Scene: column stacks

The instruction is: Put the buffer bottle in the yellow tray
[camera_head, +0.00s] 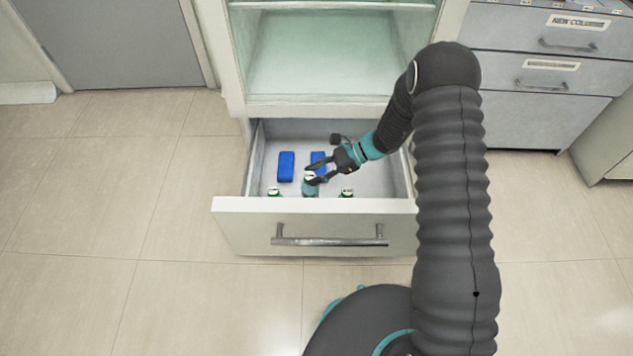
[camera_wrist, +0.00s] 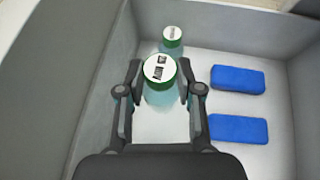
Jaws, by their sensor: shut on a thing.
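A bottle with a green-rimmed white cap (camera_wrist: 160,70) stands upright between the fingers of my gripper (camera_head: 313,173). My gripper is shut on this bottle inside the open drawer, and the bottle (camera_head: 310,187) also shows near the drawer's front wall in the head view. The cap carries dark lettering that I cannot read for certain, so I cannot confirm it is the buffer bottle. A similar bottle (camera_wrist: 172,38) stands beside it, apart from the fingers. The yellow tray is in neither view.
The drawer (camera_head: 365,205) has walls close around the gripper. Similar caps show at its front left (camera_head: 273,191) and front right (camera_head: 347,192). Two blue blocks (camera_head: 286,166) lie behind the bottles. An open cabinet (camera_head: 335,60) stands above; grey drawers (camera_head: 545,75) are at right.

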